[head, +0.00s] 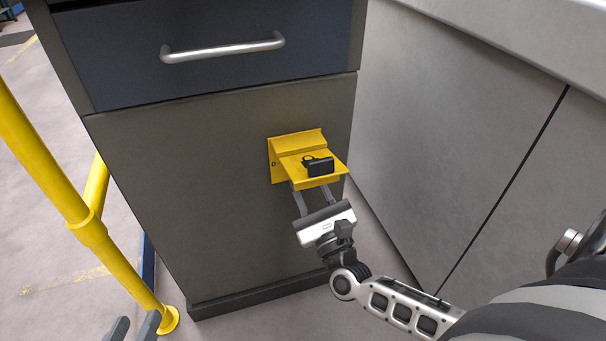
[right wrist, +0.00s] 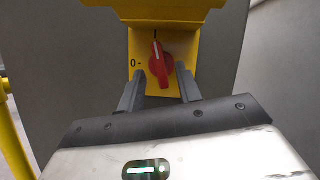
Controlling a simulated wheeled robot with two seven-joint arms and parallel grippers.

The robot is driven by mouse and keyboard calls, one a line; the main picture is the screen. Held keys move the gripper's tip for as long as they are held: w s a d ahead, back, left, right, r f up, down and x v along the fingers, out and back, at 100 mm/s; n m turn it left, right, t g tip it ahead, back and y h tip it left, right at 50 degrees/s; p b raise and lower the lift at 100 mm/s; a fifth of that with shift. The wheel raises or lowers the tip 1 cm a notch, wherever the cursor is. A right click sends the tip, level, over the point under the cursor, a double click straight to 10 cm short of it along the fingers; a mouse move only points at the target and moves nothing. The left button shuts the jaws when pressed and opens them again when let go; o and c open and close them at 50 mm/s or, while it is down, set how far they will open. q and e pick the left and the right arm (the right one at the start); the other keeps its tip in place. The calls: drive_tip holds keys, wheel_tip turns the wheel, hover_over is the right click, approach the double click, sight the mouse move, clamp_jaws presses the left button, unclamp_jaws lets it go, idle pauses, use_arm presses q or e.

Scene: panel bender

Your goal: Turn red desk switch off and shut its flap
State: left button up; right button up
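The yellow switch box (head: 277,173) is on the grey desk side below the drawer. Its yellow flap (head: 318,177) is raised and sticks out; a black padlock (head: 319,167) lies on it. In the right wrist view the flap (right wrist: 155,15) is above the red switch (right wrist: 159,72), whose pointer is upright at the I mark, with 0 to the left. My right gripper (right wrist: 158,85) is open, one finger on each side of the switch, with no clear contact. In the head view the flap hides its fingertips. My left gripper (head: 134,328) is open and empty at the bottom left.
A yellow rail (head: 55,165) stands left of the desk. The blue drawer (head: 215,60) with a bar handle (head: 222,48) is shut above the box. A grey panelled body (head: 470,130) rises on the right, leaving a narrow gap.

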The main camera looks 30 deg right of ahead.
drive_tip(key=shift+x, duration=1.5)
drive_tip(key=shift+c, duration=0.3)
clamp_jaws()
